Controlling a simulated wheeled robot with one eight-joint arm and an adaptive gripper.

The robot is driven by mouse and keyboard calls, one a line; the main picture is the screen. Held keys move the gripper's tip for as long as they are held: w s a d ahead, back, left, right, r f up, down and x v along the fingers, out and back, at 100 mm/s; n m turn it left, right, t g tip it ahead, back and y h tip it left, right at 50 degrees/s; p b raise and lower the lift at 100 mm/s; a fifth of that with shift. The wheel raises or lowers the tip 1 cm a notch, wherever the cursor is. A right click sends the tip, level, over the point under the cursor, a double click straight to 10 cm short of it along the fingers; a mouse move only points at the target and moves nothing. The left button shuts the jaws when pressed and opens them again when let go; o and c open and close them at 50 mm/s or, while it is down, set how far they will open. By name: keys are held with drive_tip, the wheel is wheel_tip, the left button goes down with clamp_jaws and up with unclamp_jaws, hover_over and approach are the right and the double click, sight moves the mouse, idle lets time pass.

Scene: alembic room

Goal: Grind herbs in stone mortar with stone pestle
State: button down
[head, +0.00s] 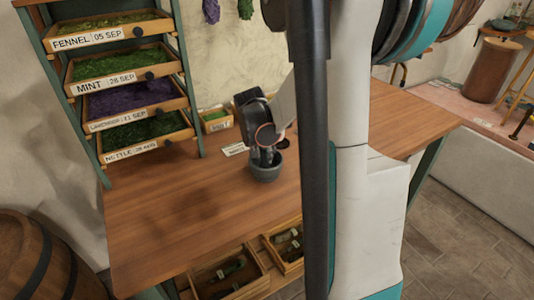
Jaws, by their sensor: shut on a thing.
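The stone mortar (265,174), a small dark grey bowl, stands upright on the wooden table. My gripper (265,157) points down into the mortar's mouth from above. It is shut on the stone pestle, which is mostly hidden by the fingers and the mortar rim. I cannot tell whether the pestle touches the bottom of the bowl. The inside of the mortar is hidden, so I cannot see herbs in it.
A rack of labelled herb trays (125,85) stands at the table's back left. A small box (216,121) and a label card (235,149) sit behind the mortar. The table (190,205) is clear at left; my arm hides much of the right.

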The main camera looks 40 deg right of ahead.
drive_tip(key=shift+s+a, duration=0.5)
wheel_tip(320, 180, up, 9)
drive_tip(key=p, duration=0.6)
drive_tip(key=shift+d+f+p, duration=0.1)
drive_tip(key=shift+p, duration=0.3)
